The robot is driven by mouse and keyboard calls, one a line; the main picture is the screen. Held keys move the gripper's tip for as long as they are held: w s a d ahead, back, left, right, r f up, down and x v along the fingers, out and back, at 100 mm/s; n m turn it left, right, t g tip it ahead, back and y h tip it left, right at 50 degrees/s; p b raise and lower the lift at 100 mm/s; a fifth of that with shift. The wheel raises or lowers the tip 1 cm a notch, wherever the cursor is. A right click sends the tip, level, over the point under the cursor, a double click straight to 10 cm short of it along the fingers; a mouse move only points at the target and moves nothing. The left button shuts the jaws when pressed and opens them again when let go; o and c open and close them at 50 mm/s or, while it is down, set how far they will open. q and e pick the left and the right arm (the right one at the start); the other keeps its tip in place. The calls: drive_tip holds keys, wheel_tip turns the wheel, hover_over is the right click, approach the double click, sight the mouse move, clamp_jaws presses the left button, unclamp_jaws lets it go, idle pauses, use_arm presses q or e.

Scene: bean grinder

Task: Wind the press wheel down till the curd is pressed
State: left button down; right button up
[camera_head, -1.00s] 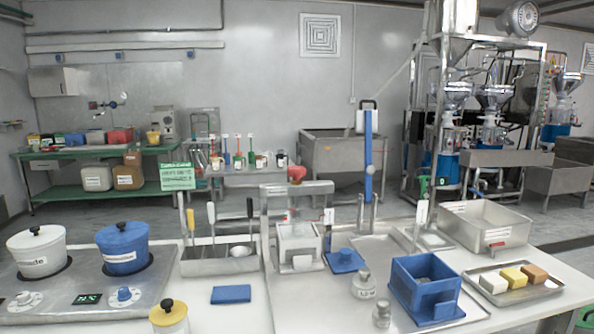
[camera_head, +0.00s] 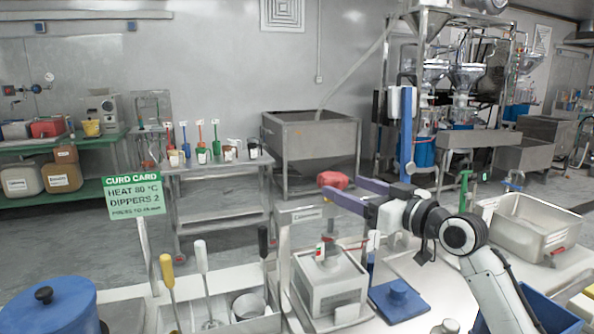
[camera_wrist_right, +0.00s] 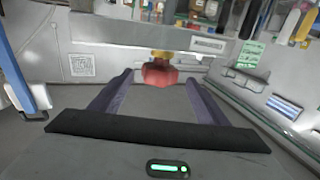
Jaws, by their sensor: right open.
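The red press wheel (camera_head: 333,179) sits at the top of the metal press frame (camera_head: 285,245). Below it a white box-shaped mould (camera_head: 328,285) stands inside the frame; any curd inside cannot be seen. My right gripper (camera_head: 342,185) comes in from the right with purple fingers open at the wheel. In the right wrist view the wheel (camera_wrist_right: 160,73) lies between the two open fingertips (camera_wrist_right: 160,77), with a gap on each side. My left gripper is not in view.
A blue lid-like piece (camera_head: 397,298) lies right of the press. A metal holder (camera_head: 215,312) with upright-handled tools stands left of it, near a blue pot (camera_head: 48,308). A green curd card (camera_head: 133,195) stands behind. A steel tray (camera_head: 530,225) is at the right.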

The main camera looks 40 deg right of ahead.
sight(325, 172)
drive_tip(key=shift+w+r, duration=0.35)
drive_tip(key=shift+w, duration=0.35)
drive_tip(key=w+p, duration=0.2)
drive_tip(key=w, duration=0.5)
drive_tip(key=shift+d, duration=0.1)
drive_tip(key=shift+w+f, duration=0.2)
drive_tip(key=shift+w, duration=0.45)
drive_tip(key=c, duration=1.1)
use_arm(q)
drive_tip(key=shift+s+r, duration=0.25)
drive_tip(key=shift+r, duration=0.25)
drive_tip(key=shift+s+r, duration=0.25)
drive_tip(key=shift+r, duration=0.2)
use_arm(e)
drive_tip(key=shift+o, duration=0.2)
use_arm(q)
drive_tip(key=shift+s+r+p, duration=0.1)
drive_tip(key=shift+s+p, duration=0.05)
drive_tip(key=shift+p, duration=0.2)
use_arm(e)
drive_tip(key=shift+h, duration=0.3)
